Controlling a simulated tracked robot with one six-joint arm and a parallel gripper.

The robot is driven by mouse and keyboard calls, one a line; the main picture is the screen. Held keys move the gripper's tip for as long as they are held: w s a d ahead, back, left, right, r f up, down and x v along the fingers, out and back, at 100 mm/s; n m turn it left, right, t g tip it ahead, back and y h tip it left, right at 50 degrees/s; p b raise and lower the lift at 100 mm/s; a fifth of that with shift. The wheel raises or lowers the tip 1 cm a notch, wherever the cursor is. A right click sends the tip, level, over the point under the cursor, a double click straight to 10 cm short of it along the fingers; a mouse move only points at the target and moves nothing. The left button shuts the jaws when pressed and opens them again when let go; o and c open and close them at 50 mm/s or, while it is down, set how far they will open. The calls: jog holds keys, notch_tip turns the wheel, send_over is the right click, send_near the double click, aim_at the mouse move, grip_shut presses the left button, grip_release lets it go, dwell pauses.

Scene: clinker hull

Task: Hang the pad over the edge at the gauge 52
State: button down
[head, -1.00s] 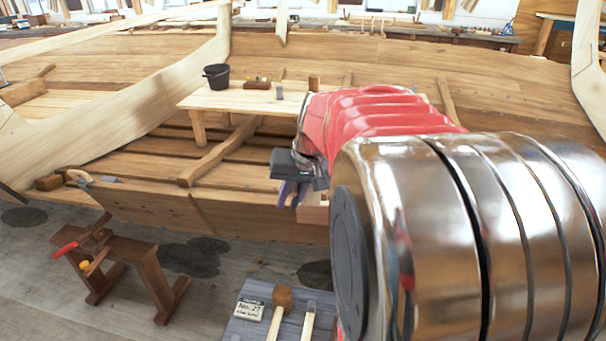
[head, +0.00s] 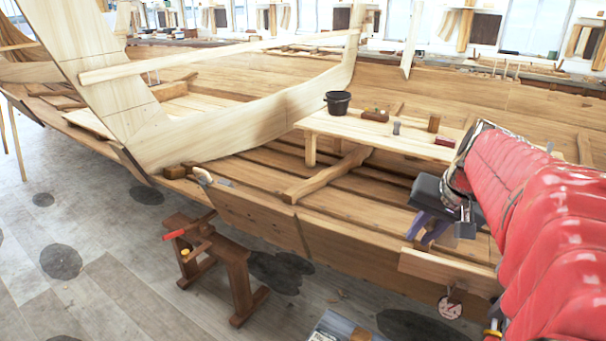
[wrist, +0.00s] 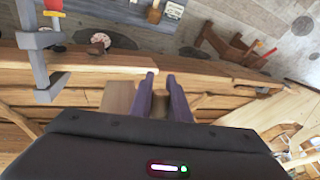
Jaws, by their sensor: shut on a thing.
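My gripper (head: 430,232) has purple fingers pointing down just above the hull's upper edge (head: 345,242). The fingers also show in the wrist view (wrist: 161,98), shut on a small brown piece (wrist: 159,106), which looks like the pad. Most of it is hidden by the fingers, and I cannot tell whether it touches the edge. A round white disc with red marks (head: 450,307), like a gauge, hangs on the hull's outer side below and right of the gripper. It also shows in the wrist view (wrist: 100,40). Its number is too small to read.
A pale board (head: 445,272) lies along the hull's outer side near the gripper. A grey clamp (wrist: 42,62) stands on the edge in the wrist view. A bench with a black bucket (head: 338,102) is inside the hull. A brown trestle (head: 235,270) stands on the floor.

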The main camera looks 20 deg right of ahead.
jog(key=w+d+f, duration=0.1)
jog(key=f, duration=0.8)
jog(key=w+d+f, duration=0.2)
jog(key=f, duration=0.6)
jog(key=shift+d+f, duration=0.25)
jog(key=shift+f, duration=0.15)
dwell(0.7)
jog(key=shift+w+f, duration=0.1)
jog(key=shift+f, duration=0.1)
dwell(0.7)
jog(key=c, duration=1.6)
grip_release()
jog(key=shift+r, duration=0.1)
jog(key=v, duration=1.3)
jog(key=shift+d+r, duration=0.1)
jog(key=shift+r, duration=0.15)
jog(key=s+a+n, duration=0.2)
jog(key=a+n, duration=0.1)
jog(key=a, duration=0.6)
jog(key=s+a+n, duration=0.1)
jog(key=a+n, duration=0.2)
jog(key=a, duration=0.6)
jog(key=s+a+r+n, duration=0.1)
jog(key=s+a+n, duration=0.1)
jog(key=a, duration=0.8)
jog(key=shift+s+r+n+t+y, duration=0.15)
jog(key=shift+s+n+t+y, duration=0.2)
jog(key=shift+n+t+y, duration=0.05)
